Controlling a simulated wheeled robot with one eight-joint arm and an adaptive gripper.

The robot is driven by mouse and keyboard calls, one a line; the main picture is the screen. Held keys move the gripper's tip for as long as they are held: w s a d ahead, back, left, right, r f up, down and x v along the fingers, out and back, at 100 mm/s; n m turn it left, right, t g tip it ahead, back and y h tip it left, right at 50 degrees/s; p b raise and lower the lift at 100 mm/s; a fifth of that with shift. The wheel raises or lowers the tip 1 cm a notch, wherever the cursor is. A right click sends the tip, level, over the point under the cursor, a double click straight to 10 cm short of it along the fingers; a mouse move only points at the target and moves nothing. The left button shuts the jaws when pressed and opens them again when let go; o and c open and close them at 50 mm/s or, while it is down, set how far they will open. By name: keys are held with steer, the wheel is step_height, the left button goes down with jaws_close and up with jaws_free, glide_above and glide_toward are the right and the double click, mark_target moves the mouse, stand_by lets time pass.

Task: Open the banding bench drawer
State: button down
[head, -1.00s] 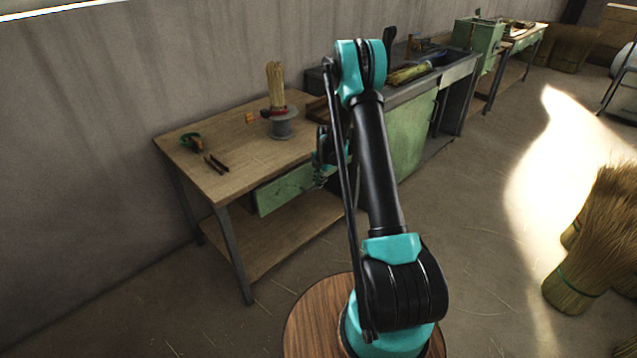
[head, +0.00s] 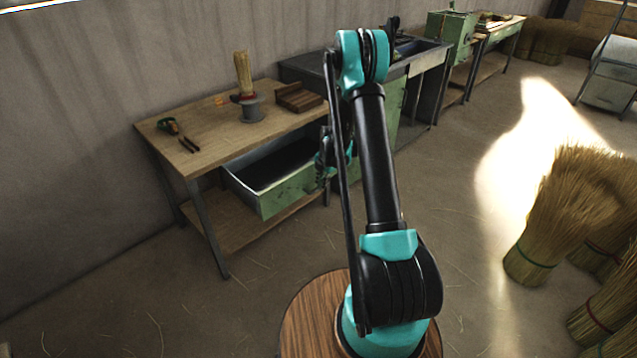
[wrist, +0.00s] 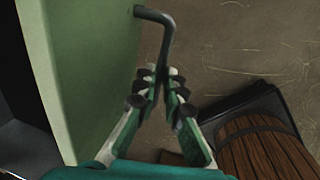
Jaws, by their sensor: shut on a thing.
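The green drawer (head: 285,193) of the wooden banding bench (head: 205,152) stands pulled out under the bench top. Its dark inside shows and looks empty where I can see it. My gripper (head: 322,172) is at the right part of the drawer front, partly hidden behind my arm. In the wrist view my gripper (wrist: 161,92) is shut on the dark bent drawer handle (wrist: 166,30), which stands out from the green drawer front (wrist: 90,60).
On the bench are a bundle on a round stand (head: 250,108), a dark wooden block (head: 299,98) and tools (head: 168,127). A grey and green bench adjoins at the back right. Broom bundles (head: 565,205) stand at the right. The floor between is mostly clear.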

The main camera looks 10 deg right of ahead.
steer(key=c, duration=1.6)
jaws_free()
steer(key=shift+r, duration=0.1)
step_height(320, 180, up, 12)
steer(key=s+d, duration=0.1)
steer(key=s, duration=0.1)
steer(key=shift+d+f, duration=0.2)
